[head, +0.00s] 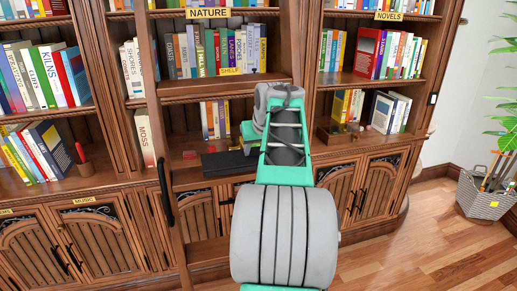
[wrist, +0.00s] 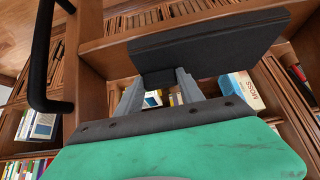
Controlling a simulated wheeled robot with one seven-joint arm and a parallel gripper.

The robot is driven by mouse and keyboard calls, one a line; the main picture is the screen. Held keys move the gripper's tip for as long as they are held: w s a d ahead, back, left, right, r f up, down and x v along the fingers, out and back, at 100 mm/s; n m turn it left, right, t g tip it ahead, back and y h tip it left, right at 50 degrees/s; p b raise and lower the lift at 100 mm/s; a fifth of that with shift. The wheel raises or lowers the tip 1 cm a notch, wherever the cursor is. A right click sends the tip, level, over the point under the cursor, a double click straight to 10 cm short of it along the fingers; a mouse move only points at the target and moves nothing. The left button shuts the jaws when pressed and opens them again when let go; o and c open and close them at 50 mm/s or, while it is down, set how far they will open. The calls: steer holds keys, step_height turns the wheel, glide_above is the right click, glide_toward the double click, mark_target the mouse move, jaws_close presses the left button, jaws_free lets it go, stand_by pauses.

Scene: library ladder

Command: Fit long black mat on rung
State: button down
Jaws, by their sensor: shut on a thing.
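The long black mat (head: 226,164) is a dark flat strip low in the ladder, in front of the shelf. In the wrist view it shows as a wide black slab (wrist: 212,45) with a small block under its near edge. My gripper (wrist: 158,84) is shut on that block, one grey finger on each side. In the head view my gripper (head: 246,147) is partly hidden by its own green body. A wooden ladder rung (head: 200,179) lies close by the mat; I cannot tell whether they touch. Another rung (head: 218,88) is higher up.
A black handle (head: 165,190) sticks out from the ladder's left rail (head: 158,115); it is large at the left of the wrist view (wrist: 45,60). Bookshelves stand behind. A red object (head: 81,152) stands on the left shelf. A grey basket (head: 482,197) stands at right; floor between is clear.

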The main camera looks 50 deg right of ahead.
mark_target(256, 154)
steer(key=shift+w+d, duration=0.2)
steer(key=shift+w, duration=0.1)
steer(key=shift+w+f, duration=0.15)
steer(key=shift+f, duration=0.1)
steer(key=shift+f+b, duration=1)
steer(key=shift+f, duration=0.5)
steer(key=c, duration=1.1)
jaws_free()
steer(key=o, duration=0.4)
steer(key=shift+r, duration=0.2)
steer(key=shift+o, duration=0.2)
steer(key=shift+v, duration=3.95)
